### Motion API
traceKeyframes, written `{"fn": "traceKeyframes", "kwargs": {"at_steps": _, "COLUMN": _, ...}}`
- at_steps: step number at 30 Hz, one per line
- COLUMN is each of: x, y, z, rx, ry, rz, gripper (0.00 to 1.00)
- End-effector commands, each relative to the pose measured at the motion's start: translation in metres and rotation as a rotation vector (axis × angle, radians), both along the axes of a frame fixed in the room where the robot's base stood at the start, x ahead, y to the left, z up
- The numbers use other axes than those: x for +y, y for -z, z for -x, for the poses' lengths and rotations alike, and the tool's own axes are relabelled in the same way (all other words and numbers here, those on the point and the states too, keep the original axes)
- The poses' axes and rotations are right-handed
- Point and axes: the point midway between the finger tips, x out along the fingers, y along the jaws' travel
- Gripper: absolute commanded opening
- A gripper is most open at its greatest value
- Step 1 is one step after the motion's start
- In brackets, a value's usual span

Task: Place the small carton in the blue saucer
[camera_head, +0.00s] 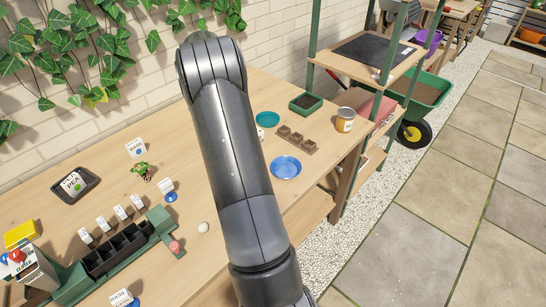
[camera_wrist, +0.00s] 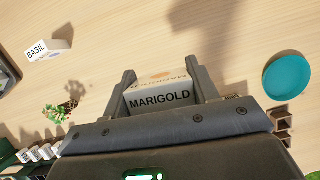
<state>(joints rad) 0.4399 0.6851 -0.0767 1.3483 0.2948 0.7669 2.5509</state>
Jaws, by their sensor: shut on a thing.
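My gripper (camera_wrist: 161,72) is shut on a small white carton labelled MARIGOLD (camera_wrist: 160,98), held between its two fingers in the wrist view. The wooden bench top shows beyond it. In the head view my arm hides the gripper and most or all of this carton. The blue saucer (camera_head: 285,168) lies empty on the bench, just right of my arm in the head view. I cannot make it out in the wrist view.
A teal saucer (camera_head: 264,119) lies behind the blue one; it also shows in the wrist view (camera_wrist: 287,75). A brown pot strip (camera_head: 297,139), a jar (camera_head: 345,119) and a green tray (camera_head: 306,102) stand nearby. A BASIL carton (camera_wrist: 50,50) and plant (camera_wrist: 62,108) are left.

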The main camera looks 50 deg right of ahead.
Motion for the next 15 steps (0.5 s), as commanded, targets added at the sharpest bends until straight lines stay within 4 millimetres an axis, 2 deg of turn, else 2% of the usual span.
{"fn": "traceKeyframes", "kwargs": {"at_steps": 3, "x": 0.001, "y": -0.028, "z": -0.001, "rx": -0.004, "ry": -0.001, "rz": 0.003, "gripper": 0.32}}
{"fn": "traceKeyframes", "kwargs": {"at_steps": 9, "x": 0.001, "y": -0.068, "z": -0.001, "rx": -0.003, "ry": -0.002, "rz": 0.003, "gripper": 0.32}}
{"fn": "traceKeyframes", "kwargs": {"at_steps": 15, "x": -0.027, "y": -0.07, "z": 0.035, "rx": 0.0, "ry": 0.057, "rz": -0.001, "gripper": 0.32}}
